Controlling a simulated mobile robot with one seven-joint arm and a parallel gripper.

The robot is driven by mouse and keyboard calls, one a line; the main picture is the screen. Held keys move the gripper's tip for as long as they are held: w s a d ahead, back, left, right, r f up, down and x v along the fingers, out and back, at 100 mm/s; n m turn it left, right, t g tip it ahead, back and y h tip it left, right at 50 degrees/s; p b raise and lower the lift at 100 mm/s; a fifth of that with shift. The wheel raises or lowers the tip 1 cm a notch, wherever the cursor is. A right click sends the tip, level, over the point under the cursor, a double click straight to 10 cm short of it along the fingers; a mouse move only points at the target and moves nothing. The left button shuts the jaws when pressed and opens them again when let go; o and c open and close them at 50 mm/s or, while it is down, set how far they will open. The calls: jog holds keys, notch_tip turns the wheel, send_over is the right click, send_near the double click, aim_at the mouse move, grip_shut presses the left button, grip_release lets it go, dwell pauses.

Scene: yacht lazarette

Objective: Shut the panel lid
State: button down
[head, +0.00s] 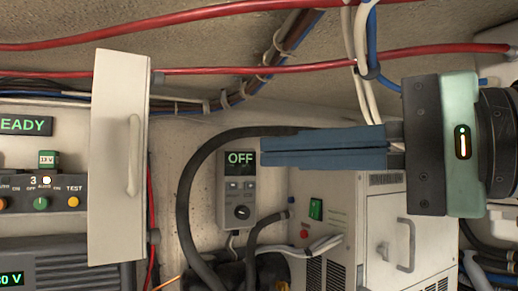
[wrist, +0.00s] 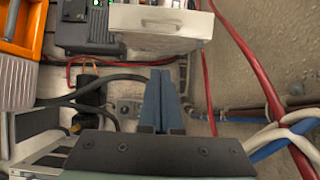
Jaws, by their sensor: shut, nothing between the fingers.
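The panel lid (head: 118,155) is a pale grey upright plate with a bar handle (head: 133,155), at the left in the head view. It stands open, swung out on hinges at its right edge, beside the dark control panel (head: 40,192). My gripper (head: 266,151) points left from the right side, its blue fingers closed together and empty. A clear gap separates the fingertips from the lid. In the wrist view the shut fingers (wrist: 160,76) point up toward a pale plate at the top, which seems to be the lid (wrist: 160,22).
A grey box reading OFF (head: 238,187) hangs on the wall behind and below my fingertips, with a thick black hose (head: 184,200) looping around it. A white cabinet (head: 405,235) stands below my gripper. Red cables (head: 250,70) run above. An orange object (wrist: 24,28) shows in the wrist view.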

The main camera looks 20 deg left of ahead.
jog(key=p, duration=0.6)
send_near(140, 152)
jog(key=w+a, duration=0.2)
jog(key=a, duration=0.2)
jog(key=shift+s+a, duration=0.2)
jog(key=shift+s, duration=0.25)
jog(key=shift+a, duration=0.15)
jog(key=shift+s+f, duration=0.1)
